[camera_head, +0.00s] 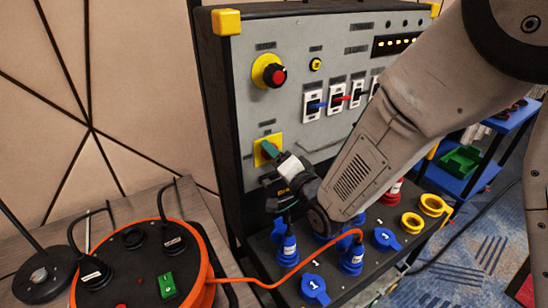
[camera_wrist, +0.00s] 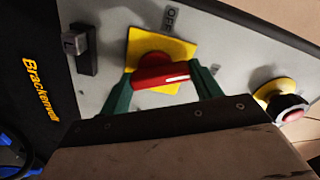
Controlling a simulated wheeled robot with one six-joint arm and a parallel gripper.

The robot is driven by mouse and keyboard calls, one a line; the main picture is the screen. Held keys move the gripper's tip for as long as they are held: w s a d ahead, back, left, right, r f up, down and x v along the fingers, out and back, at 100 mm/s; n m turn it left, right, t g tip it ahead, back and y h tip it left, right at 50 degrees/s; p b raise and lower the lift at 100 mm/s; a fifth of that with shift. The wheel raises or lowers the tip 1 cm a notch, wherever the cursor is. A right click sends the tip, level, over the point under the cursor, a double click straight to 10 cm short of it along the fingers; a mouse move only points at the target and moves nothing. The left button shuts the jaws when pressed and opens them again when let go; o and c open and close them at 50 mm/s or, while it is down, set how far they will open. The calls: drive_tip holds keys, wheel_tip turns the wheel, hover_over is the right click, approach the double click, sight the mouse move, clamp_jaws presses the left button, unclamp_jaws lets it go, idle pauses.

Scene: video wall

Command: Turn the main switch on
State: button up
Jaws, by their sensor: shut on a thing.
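The main switch shows in the wrist view as a red handle (camera_wrist: 160,77) with a white mark, on a yellow plate (camera_wrist: 176,48) beside an "OFF" label (camera_wrist: 172,18). The handle lies between the two green fingers of my gripper (camera_wrist: 163,80), which are shut on it from either side. In the head view the yellow plate (camera_head: 260,157) is on the lower left of the grey panel. My gripper (camera_head: 271,151) is up against it there and hides most of the handle.
A yellow-ringed red knob (camera_head: 270,72) is above the switch. White breakers (camera_head: 312,105) sit to its right. Blue sockets (camera_head: 288,250) and an orange cable (camera_head: 262,281) are on the shelf below. An orange cable reel (camera_head: 205,262) stands at lower left.

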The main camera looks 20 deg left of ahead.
drive_tip(key=m, duration=0.5)
drive_tip(key=shift+w+d, duration=0.15)
drive_tip(key=shift+d, duration=0.05)
drive_tip(key=shift+m, duration=0.4)
drive_tip(key=o, duration=1)
drive_tip(key=shift+d, duration=0.1)
drive_tip(key=shift+v, duration=3.8)
